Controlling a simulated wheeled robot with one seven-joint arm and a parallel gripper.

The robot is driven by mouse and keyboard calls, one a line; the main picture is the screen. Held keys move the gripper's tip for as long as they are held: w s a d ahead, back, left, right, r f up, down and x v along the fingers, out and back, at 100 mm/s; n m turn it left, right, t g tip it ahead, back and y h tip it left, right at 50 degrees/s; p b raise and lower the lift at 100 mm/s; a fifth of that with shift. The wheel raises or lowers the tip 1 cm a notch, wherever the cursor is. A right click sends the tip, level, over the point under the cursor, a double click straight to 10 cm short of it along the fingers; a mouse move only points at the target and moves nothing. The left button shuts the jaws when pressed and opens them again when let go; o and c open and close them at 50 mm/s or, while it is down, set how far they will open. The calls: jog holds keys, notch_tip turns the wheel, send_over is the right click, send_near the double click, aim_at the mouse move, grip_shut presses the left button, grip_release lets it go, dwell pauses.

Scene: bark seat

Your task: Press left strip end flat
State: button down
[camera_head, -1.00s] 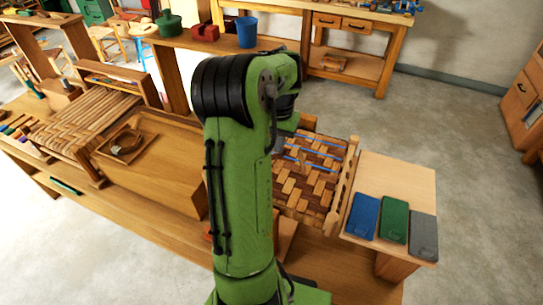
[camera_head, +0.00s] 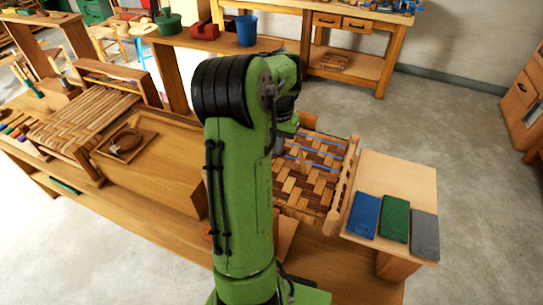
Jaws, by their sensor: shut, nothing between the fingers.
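The woven bark seat (camera_head: 308,190) lies in its wooden frame right of my green arm, with light and dark strips crossing. Thin blue lines run across its far part. A small pale strip end (camera_head: 302,157) seems to stand up from the weave; it is too small to tell how far. My gripper (camera_head: 279,145) shows only as a small grey part beside my arm, over the left side of the seat. It is shut and empty. Its fingertips are hidden behind my arm, so I cannot tell whether they touch a strip. The seat's left edge is hidden too.
Blue (camera_head: 364,216), green (camera_head: 395,219) and grey (camera_head: 425,234) blocks lie on a pale board (camera_head: 400,180) right of the seat. A turned frame post (camera_head: 343,190) stands between. Left are a wooden tray (camera_head: 127,145) and another woven seat (camera_head: 75,125).

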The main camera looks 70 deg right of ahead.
jog(key=shift+f+b, duration=1.7)
jog(key=shift+f, duration=0.75)
jog(key=shift+r, duration=0.2)
notch_tip(320, 180, up, 8)
jog(key=p, duration=0.7)
jog(key=shift+r+p, duration=0.1)
jog(key=shift+p, duration=0.3)
jog(key=shift+f, duration=0.2)
